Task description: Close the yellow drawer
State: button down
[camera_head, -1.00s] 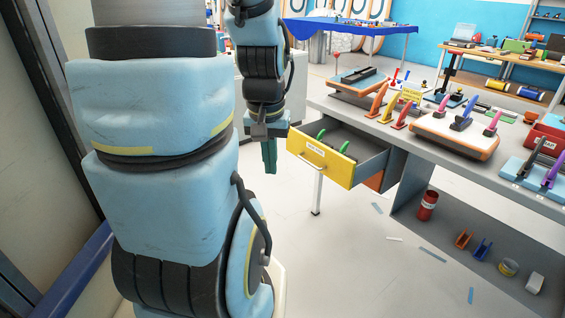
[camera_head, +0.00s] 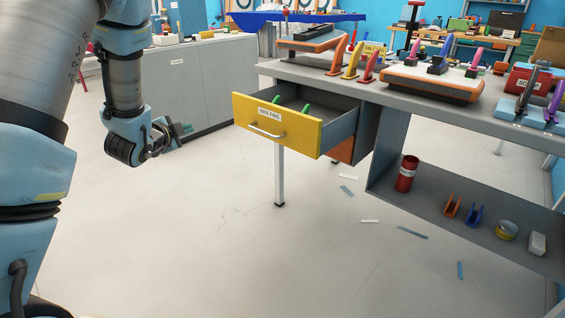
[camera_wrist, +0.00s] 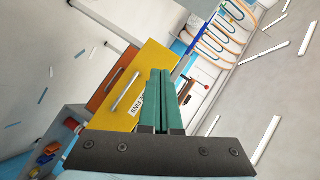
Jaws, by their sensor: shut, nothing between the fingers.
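The yellow drawer (camera_head: 277,124) is pulled out from under the grey workbench. Its front has a metal handle (camera_head: 267,131) and a label, and green fins (camera_head: 305,108) lie inside it. My gripper (camera_head: 183,130) is left of the drawer front, apart from it, with its green fingers pointing toward the drawer. In the wrist view the green fingers (camera_wrist: 164,74) are shut together and empty, and the yellow drawer front (camera_wrist: 138,85) with its handle appears beyond and to their left.
The workbench top (camera_head: 345,82) carries several coloured fins and boards. Its lower shelf (camera_head: 425,190) holds a red can (camera_head: 406,174) and small items. A grey cabinet (camera_head: 195,85) stands behind my gripper. The floor before the drawer is clear apart from thin scraps.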

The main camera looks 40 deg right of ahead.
jog(key=s+d+f+m+g+h+b, duration=0.3)
jog(key=s+d+f+m+h+b, duration=0.15)
jog(key=s+d+f+m, duration=0.35)
jog(key=m+g+h+b, duration=0.2)
jog(key=m+g+h, duration=0.1)
jog(key=m+g, duration=0.1)
send_near(291, 133)
jog(key=d, duration=0.3)
jog(key=w+d, duration=0.1)
jog(key=d, duration=0.1)
jog(key=shift+d, duration=0.35)
jog(key=shift+w+d, duration=0.1)
jog(key=shift+d, duration=0.4)
